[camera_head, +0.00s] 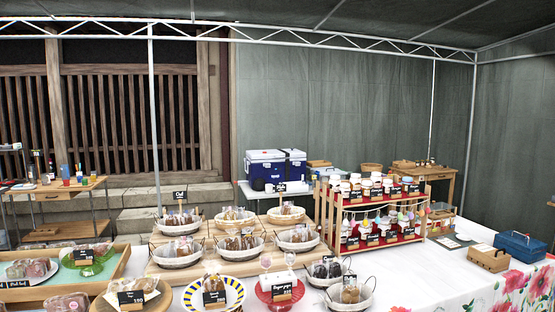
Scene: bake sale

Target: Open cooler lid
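The cooler (276,169) is a blue box with a white lid (274,155). It stands on a white table at the back of the stall, beyond the display tables. The lid appears shut. A dark band or strap runs over its right part. Neither of my grippers shows in the head view.
A long display table (413,278) with several baskets, cake plates and signs lies between me and the cooler. A wooden jar rack (327,213) stands right of the cooler. A thin tent pole (154,120) rises at left. A wooden side table (55,188) stands far left.

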